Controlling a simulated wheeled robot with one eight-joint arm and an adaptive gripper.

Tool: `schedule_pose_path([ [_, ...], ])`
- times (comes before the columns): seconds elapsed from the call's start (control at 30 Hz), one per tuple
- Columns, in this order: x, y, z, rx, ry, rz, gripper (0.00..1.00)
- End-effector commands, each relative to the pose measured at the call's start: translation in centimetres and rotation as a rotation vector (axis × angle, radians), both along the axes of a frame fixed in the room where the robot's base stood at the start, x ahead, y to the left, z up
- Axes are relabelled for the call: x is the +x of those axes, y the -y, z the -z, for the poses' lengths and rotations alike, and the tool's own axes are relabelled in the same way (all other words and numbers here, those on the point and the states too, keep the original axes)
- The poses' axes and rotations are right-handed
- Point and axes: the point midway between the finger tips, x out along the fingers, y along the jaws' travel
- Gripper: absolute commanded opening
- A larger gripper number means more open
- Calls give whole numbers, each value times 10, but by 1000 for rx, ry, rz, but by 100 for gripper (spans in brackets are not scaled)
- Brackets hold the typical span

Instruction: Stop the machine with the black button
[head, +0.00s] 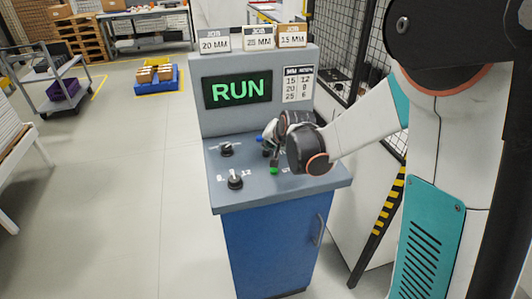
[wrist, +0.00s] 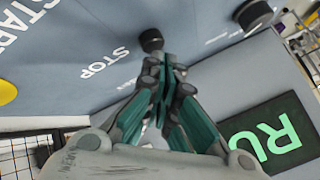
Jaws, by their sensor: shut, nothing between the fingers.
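The black button (wrist: 151,38) stands on the grey panel beside the printed word STOP in the wrist view. In the head view I cannot make it out behind my gripper. My gripper (wrist: 160,68) is shut and empty, its fingertips pointing at the button and just short of it in the picture. I cannot tell whether they touch. In the head view my gripper (head: 268,143) is over the right half of the control panel (head: 207,172). The screen (head: 238,90) reads RUN in green; part of it also shows in the wrist view (wrist: 265,136).
Two black knobs, upper (head: 226,149) and lower (head: 235,180), sit on the panel's left. A yellow button (wrist: 7,92) shows near START.

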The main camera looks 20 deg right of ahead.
Motion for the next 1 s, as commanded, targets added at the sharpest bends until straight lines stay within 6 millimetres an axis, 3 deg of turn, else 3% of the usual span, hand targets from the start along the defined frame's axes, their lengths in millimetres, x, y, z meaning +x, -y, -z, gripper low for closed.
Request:
schedule_pose_path([
  [1.0,0,0,10,0,0,0,0],
])
